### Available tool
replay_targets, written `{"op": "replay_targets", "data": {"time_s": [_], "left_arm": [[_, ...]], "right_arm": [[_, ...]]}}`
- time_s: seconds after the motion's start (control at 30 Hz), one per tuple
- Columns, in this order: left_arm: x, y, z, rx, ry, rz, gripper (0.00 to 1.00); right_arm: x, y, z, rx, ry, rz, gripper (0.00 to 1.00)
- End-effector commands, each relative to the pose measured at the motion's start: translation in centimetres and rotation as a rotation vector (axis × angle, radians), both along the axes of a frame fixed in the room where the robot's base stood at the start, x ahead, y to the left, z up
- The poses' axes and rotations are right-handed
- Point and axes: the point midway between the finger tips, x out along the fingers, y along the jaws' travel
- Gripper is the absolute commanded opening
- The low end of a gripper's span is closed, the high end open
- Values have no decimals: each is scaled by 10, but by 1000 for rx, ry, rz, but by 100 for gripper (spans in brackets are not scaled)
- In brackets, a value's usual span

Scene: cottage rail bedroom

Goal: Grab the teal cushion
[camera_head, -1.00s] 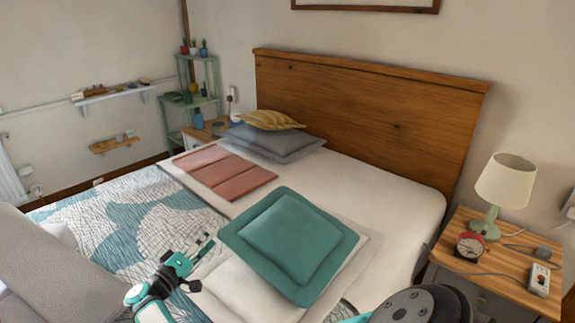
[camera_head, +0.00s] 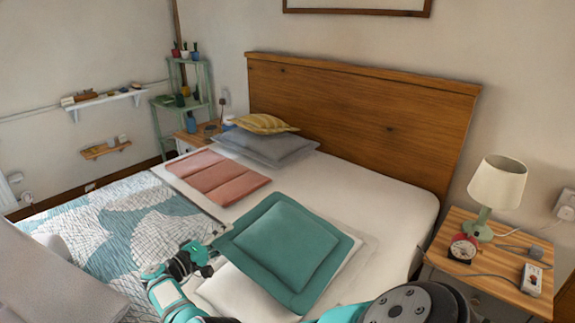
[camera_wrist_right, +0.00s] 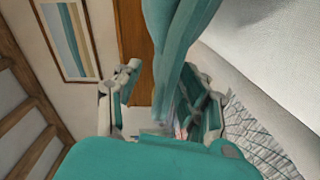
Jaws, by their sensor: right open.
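The teal cushion (camera_head: 287,247) lies on a white pillow (camera_head: 238,293) at the near side of the bed. My right gripper (camera_head: 206,255) is at the cushion's left corner, low over the bed. In the right wrist view the cushion's edge (camera_wrist_right: 176,65) runs between the two fingers of my right gripper (camera_wrist_right: 162,100). The fingers stand apart, and a gap shows between the left finger and the cloth. Whether the right finger touches the cushion, I cannot tell. My left gripper is not in view.
A pink folded cloth (camera_head: 211,178) and a grey pillow (camera_head: 265,148) under a yellow cushion (camera_head: 262,124) lie farther back on the bed. A nightstand (camera_head: 485,262) with a lamp (camera_head: 497,185) and clock stands at right. White sheet (camera_head: 370,200) is bare behind the cushion.

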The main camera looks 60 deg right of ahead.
Motion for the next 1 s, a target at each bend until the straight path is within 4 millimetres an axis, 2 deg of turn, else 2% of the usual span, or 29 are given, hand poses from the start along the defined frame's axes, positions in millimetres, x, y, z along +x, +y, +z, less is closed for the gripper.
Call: {"op": "replay_targets", "data": {"time_s": [0.17,0.4,0.67,1.0], "left_arm": [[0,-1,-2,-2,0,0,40],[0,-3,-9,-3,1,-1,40],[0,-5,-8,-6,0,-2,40],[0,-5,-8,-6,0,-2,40]], "right_arm": [[-2,-15,0,-3,0,-3,41],[-4,-52,-2,-3,0,-3,41],[-4,-58,-1,-1,0,0,41],[-4,-58,-1,-1,0,0,0]]}}
